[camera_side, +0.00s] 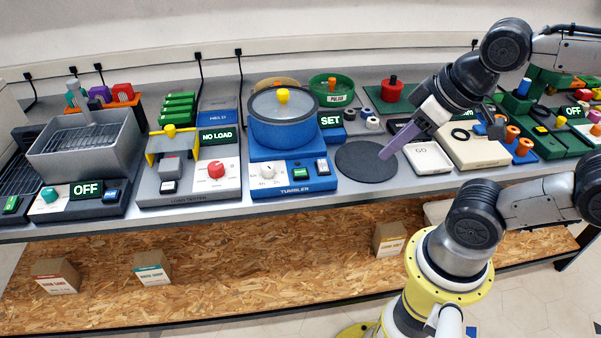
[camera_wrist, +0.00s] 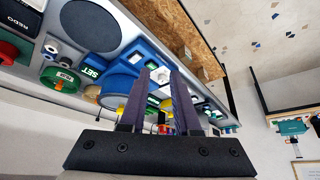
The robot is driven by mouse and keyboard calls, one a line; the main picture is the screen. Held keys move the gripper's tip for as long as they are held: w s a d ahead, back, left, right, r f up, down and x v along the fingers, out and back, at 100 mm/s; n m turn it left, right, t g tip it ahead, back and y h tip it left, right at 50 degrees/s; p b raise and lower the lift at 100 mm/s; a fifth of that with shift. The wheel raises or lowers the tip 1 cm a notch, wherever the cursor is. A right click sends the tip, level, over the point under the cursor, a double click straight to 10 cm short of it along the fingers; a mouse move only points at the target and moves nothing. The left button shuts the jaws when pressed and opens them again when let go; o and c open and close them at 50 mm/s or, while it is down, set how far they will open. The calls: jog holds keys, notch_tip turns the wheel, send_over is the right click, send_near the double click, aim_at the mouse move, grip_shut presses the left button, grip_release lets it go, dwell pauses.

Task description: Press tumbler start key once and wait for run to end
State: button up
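The tumbler (camera_side: 283,130) is a blue round drum with a clear lid and a yellow knob, on a blue base in the side view. The base front has a white dial (camera_side: 268,171) and a small pale key (camera_side: 321,166) at its right. A green display (camera_side: 331,120) beside the drum reads SET. My gripper (camera_side: 386,153) points down over the dark round mat, right of the tumbler and apart from it. In the wrist view the two purple fingers (camera_wrist: 161,74) stand apart with nothing held between them. The blue tumbler (camera_wrist: 118,88) shows behind and left of them.
A dark round mat (camera_side: 360,165) lies right of the tumbler, then a white GO tray (camera_side: 428,158). The load tester (camera_side: 190,185), reading NO LOAD, stands left. A green PULSO bowl (camera_side: 331,88) is behind. Small boxes (camera_side: 152,268) sit on the lower shelf.

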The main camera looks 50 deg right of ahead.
grip_shut()
dwell(1.4)
